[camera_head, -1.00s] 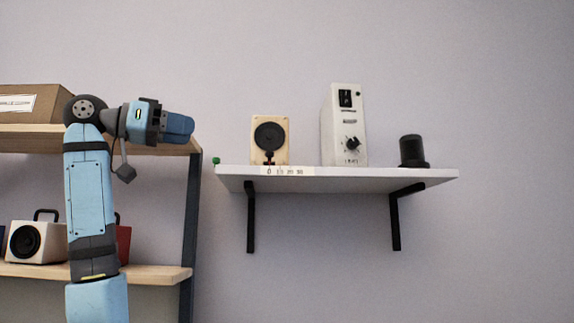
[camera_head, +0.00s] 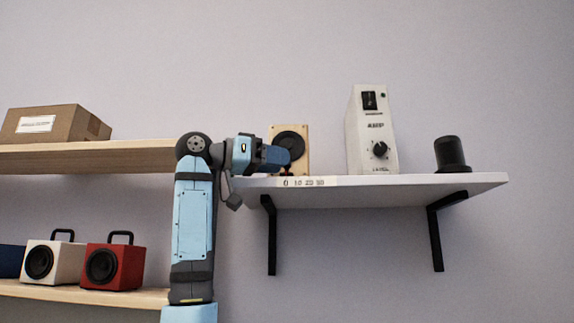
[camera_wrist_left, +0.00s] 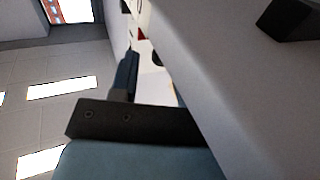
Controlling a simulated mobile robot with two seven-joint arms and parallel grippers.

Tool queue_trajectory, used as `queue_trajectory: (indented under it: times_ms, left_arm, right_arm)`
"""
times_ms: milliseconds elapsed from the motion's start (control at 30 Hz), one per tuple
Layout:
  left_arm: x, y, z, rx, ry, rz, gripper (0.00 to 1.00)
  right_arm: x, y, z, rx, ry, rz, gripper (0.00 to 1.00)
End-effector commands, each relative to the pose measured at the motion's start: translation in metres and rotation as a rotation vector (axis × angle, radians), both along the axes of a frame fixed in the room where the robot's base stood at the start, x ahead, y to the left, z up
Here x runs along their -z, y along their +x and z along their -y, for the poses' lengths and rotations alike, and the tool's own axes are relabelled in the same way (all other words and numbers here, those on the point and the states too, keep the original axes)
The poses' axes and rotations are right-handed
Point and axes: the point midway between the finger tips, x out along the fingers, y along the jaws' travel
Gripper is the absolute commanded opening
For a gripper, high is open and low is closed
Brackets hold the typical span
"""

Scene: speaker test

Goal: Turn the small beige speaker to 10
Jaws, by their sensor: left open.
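The small beige speaker (camera_head: 302,136) stands upright on the left part of the white wall shelf, its round black cone facing me. A label strip (camera_head: 308,182) with "0 10 20 30" is on the shelf's front edge below it. My left gripper (camera_head: 287,158) is open, its blue fingers overlapping the speaker's lower left in the head view. They hide most of the dark part below the cone; I cannot tell whether they touch it. In the left wrist view, a blue finger (camera_wrist_left: 128,76) shows beside a pale slab. My right gripper is not in view.
The white shelf (camera_head: 400,185) also holds a tall white amp (camera_head: 362,135) with a black level knob and a black cylinder (camera_head: 450,155). At left, wooden shelves hold a cardboard box (camera_head: 75,124), a white speaker (camera_head: 62,252) and a red speaker (camera_head: 125,262).

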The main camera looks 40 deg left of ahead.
Motion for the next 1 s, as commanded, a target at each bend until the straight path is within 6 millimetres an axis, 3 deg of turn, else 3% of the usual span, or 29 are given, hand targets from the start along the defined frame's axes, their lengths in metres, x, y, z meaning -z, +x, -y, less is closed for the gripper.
queue_trajectory:
  times_ms: [200,533,567,733,967,1000]
  left_arm:
    - [0.000,0.019,0.013,0.000,-0.001,0.001,0.43]
    - [0.000,0.022,0.016,0.000,-0.001,0.001,0.43]
    - [0.000,0.022,0.016,0.000,-0.001,0.001,0.41]
    - [0.000,0.022,0.016,0.000,-0.001,0.001,0.02]
    - [-0.002,0.024,0.019,-0.038,0.002,-0.001,0.00]
    - [-0.003,0.027,0.022,-0.067,0.003,-0.001,0.00]
  right_arm:
    - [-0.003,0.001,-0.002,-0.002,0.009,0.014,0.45]
    - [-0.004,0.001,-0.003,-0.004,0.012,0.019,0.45]
    - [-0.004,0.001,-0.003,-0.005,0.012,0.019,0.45]
    - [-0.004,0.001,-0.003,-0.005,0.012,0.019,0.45]
    - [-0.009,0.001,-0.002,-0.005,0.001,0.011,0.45]
    - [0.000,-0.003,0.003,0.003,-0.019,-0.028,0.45]
